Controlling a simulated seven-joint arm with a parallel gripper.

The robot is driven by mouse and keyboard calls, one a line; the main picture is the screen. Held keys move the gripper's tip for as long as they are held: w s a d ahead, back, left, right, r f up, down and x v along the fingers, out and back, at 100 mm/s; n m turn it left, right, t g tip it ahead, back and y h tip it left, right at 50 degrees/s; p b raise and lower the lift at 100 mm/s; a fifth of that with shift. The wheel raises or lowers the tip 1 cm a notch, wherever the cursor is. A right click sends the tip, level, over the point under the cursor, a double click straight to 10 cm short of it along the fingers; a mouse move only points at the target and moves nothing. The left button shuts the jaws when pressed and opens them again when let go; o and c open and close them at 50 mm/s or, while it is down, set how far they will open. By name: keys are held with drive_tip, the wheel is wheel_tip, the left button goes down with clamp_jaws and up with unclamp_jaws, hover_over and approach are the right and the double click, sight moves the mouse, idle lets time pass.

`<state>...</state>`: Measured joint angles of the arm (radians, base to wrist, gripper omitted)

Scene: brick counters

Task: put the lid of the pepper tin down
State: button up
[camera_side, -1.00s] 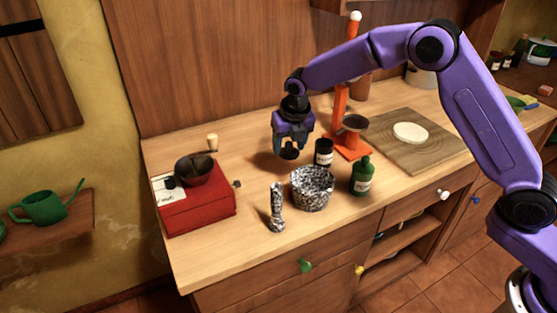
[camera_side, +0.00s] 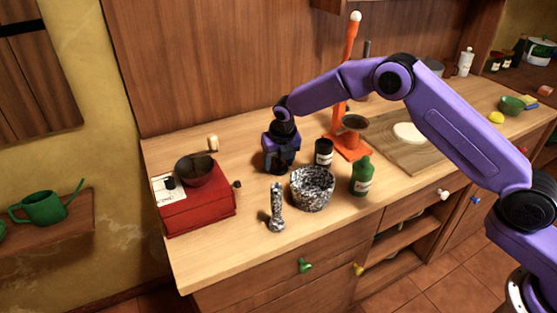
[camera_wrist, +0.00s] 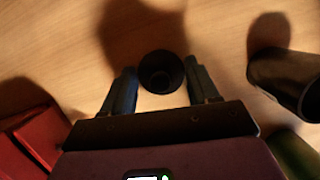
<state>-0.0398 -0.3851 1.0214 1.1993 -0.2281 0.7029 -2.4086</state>
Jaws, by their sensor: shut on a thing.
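My gripper (camera_side: 280,170) is shut on the dark, round lid (camera_wrist: 161,72), which sits between its two fingertips in the wrist view. The gripper points down, low over the counter, left of the pepper tin. The lid is hidden behind the fingers in the side view. I cannot tell whether it touches the wood. The pepper tin (camera_side: 323,153) is a dark cylinder with a pale label, standing upright behind the speckled mortar. It also shows at the right of the wrist view (camera_wrist: 285,80), apart from the lid.
A red grinder box (camera_side: 200,208) with a bowl stands to the left. A speckled pestle (camera_side: 277,210), the mortar (camera_side: 312,190) and a green bottle (camera_side: 362,177) stand in front. An orange stand (camera_side: 349,145) is behind right. Bare counter (camera_side: 245,150) lies left of my gripper.

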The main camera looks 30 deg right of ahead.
drive_tip(key=shift+f, duration=0.15)
drive_tip(key=o, duration=1)
drive_tip(key=v, duration=1.2)
drive_tip(key=shift+r, duration=0.25)
